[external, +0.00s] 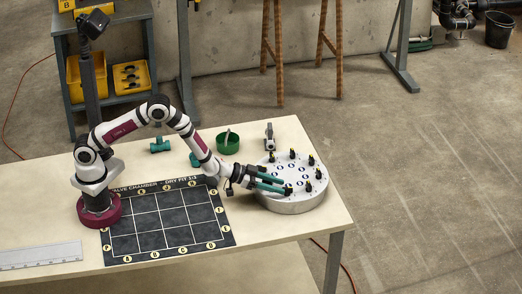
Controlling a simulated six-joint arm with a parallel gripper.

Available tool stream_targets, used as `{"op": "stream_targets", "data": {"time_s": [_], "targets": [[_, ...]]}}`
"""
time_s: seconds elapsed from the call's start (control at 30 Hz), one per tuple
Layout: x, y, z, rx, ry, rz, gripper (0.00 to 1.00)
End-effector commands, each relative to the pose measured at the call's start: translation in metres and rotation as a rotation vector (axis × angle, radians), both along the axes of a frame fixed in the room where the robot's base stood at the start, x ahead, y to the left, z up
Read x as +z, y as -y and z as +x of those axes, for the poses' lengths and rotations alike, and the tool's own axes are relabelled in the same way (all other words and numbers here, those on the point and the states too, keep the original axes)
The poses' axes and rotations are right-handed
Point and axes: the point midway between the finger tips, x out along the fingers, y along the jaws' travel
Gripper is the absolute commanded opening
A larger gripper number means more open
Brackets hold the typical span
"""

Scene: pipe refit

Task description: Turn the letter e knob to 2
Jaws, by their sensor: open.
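A round grey-white unit (290,203) stands near the right end of the table. Several black knobs with yellow marks stand in a ring on its top, with small blue-and-white discs among them. The letters and numbers on it are too small to read, so I cannot tell which knob is e. My gripper (287,185) reaches over the unit's left side from the left. Its two teal fingers are apart, with their tips by a dark knob at the front left of the ring. I cannot tell whether they touch it. The fingers hide part of the top.
A black gridded mat (165,222) lies left of the unit. Behind are a green cup (228,144), teal fittings (160,145) and a small grey-black device (269,137). A ruler (40,255) lies at the front left. The table right of the unit is clear.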

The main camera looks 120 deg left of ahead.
Motion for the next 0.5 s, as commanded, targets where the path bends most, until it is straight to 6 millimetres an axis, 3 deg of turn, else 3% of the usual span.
{"op": "stream_targets", "data": {"time_s": [0.2, 0.5], "targets": [[-0.011, -0.014, 0.023, 0.0, 0.001, 0.0, 0.45], [-0.014, -0.016, 0.028, 0.001, 0.001, -0.002, 0.45]]}}
